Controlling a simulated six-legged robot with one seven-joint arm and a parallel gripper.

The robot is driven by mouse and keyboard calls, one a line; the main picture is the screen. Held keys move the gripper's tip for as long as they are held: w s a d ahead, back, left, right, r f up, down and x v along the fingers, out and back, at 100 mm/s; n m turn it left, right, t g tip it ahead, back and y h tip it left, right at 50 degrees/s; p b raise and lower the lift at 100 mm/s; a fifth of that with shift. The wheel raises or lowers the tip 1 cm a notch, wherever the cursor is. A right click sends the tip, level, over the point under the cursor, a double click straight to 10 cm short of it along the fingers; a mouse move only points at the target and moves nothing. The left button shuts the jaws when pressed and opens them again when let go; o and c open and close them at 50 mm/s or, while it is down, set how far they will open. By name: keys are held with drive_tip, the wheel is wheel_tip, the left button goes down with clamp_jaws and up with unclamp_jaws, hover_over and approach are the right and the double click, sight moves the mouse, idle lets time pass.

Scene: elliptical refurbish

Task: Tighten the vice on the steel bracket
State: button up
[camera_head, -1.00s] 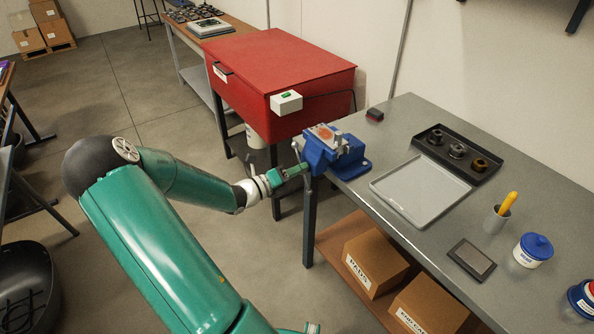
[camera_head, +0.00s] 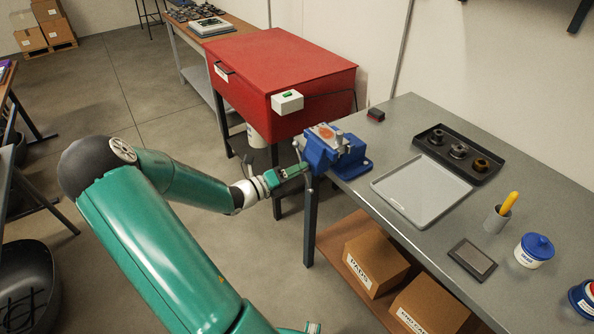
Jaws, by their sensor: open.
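The blue vice (camera_head: 338,160) is mounted at the near left corner of the grey workbench. The steel bracket (camera_head: 324,133) shows as a grey piece with an orange-brown patch at the top of the vice jaws. How tightly the jaws hold it is too small to tell. My gripper (camera_head: 298,170) is at the left front side of the vice, by the screw and handle end. Its fingers are open and reach toward the handle, which is mostly hidden by them. I cannot tell whether they touch it.
A red cabinet (camera_head: 280,68) stands behind the vice. Boxes (camera_head: 375,262) sit on the lower shelf.

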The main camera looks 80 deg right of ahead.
drive_tip(key=v, duration=1.3)
drive_tip(key=w+a+r+m+t+y, duration=0.35)
drive_tip(key=a+m, duration=0.35)
drive_tip(key=a, duration=0.4)
drive_tip(key=w+a+r+m+t+y, duration=0.2)
drive_tip(key=w+a+m+t+y, duration=0.35)
drive_tip(key=a, duration=0.45)
drive_tip(key=a+r+m+t+y, duration=0.1)
drive_tip(key=a+r+m+t, duration=0.1)
drive_tip(key=a, duration=0.5)
drive_tip(key=s+a+r+m+t+y, duration=0.1)
drive_tip(key=a+r+m+t+y, duration=0.1)
drive_tip(key=a+r, duration=0.4)
drive_tip(key=a+r+m+t+y, duration=0.1)
drive_tip(key=a+r+m+t, duration=0.3)
drive_tip(key=a, duration=0.5)
drive_tip(key=shift+s+r+m+y, duration=0.15)
drive_tip(key=shift+r+m+y, duration=0.15)
drive_tip(key=shift+r+m, duration=0.05)
